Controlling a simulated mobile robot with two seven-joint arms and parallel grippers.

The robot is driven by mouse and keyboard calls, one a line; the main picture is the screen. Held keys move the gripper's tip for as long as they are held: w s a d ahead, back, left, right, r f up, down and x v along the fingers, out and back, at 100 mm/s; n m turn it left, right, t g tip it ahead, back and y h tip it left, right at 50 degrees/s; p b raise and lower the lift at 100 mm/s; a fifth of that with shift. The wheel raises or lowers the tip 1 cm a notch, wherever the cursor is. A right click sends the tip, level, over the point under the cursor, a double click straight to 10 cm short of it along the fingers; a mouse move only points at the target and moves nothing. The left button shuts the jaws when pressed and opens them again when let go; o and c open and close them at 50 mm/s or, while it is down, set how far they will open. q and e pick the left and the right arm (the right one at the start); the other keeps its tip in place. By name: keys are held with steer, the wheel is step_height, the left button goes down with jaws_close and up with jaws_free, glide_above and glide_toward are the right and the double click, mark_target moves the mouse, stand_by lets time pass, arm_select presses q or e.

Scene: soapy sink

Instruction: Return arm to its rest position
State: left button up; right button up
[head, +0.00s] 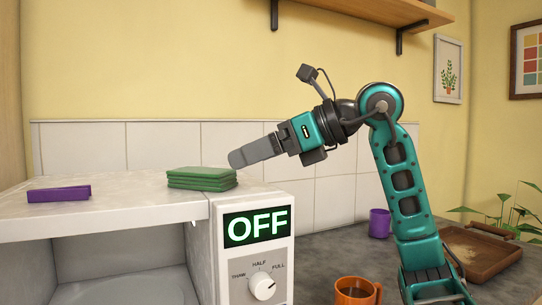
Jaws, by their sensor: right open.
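My right arm comes in from the right and arches up over the counter. Its right gripper (236,159) points left, with its fingers seen side-on. It is open, and no object shows in it. The fingertips are just above and to the right of a stack of green sponges (202,178). The stack lies on top of the white microwave (130,216), near its right end. My left gripper is not in view.
The microwave's display (255,227) reads OFF, above a dial (262,286). A purple block (59,194) lies on its top left. On the grey counter are an orange mug (354,294), a purple mug (379,223) and a wooden tray (487,256). A shelf (370,12) hangs above.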

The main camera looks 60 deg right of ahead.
steer(key=shift+v, duration=1.1)
